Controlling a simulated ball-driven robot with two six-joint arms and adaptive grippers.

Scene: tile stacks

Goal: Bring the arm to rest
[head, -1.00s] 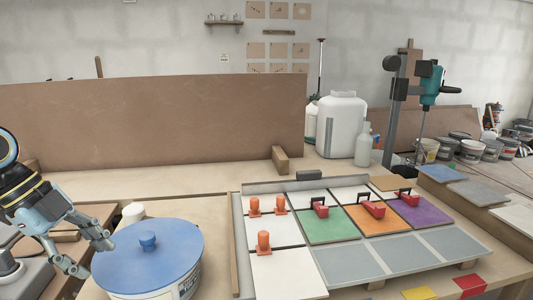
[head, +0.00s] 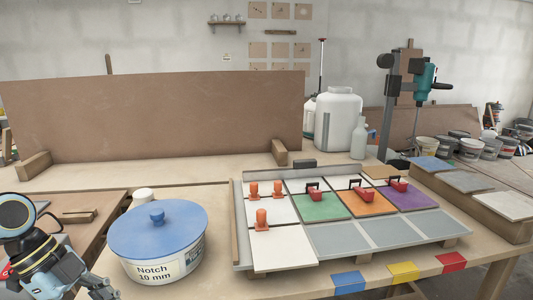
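My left gripper (head: 99,290) is at the bottom left, partly cut off by the picture's edge, so its opening cannot be judged. It is low, in front and to the left of a white tub (head: 188,262) with a blue lid (head: 158,228), marked "Notch 10 mm". My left arm (head: 42,250) comes in at the lower left corner. My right gripper is not in view.
A tile panel holds white tiles (head: 285,248), a green tile (head: 318,206), an orange tile (head: 364,203), a purple tile (head: 405,196) and grey tiles (head: 338,239). Orange clamps (head: 261,219) and red-handled lifters (head: 397,187) stand on it. Coloured tags (head: 348,281) mark the front edge.

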